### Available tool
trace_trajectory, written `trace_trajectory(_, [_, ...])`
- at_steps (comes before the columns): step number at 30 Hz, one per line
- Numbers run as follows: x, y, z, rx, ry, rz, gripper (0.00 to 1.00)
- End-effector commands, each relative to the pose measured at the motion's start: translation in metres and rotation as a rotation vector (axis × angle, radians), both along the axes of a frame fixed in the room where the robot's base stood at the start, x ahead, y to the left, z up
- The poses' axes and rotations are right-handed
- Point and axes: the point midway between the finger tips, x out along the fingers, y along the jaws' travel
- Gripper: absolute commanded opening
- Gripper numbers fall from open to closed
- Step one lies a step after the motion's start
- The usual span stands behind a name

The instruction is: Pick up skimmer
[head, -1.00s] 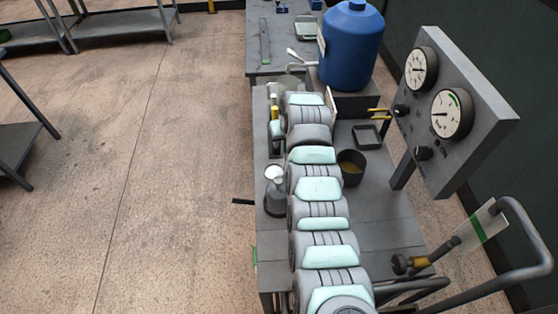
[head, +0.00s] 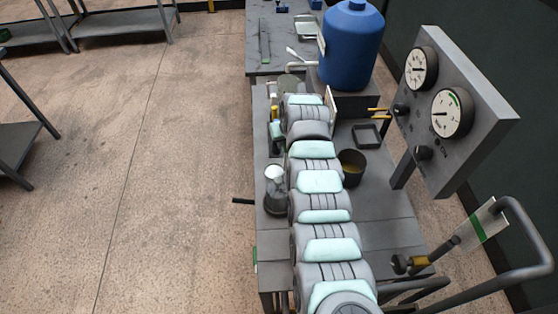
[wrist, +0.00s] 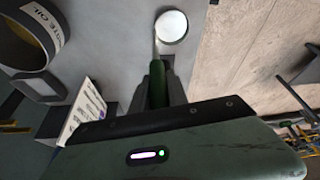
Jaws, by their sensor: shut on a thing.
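In the wrist view my gripper (wrist: 157,85) is shut on a narrow green handle (wrist: 157,72), which I take to be the skimmer's. A bright round pale disc (wrist: 171,27) with a grey rim shows just beyond the handle, near the bench edge. I cannot tell whether it is the skimmer's head or the top of another thing.
Open floor (head: 150,180) lies left.

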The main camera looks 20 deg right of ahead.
Motion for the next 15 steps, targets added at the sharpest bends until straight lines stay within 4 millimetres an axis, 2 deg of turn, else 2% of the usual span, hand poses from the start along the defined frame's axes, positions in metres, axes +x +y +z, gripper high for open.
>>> trace_trajectory(3, [0.0,-0.0001,0.0001,0.0,0.0,0.0,0.0])
trace_trajectory(15, [0.0001,-0.0001,0.0002,0.0,0.0,0.0,0.0])
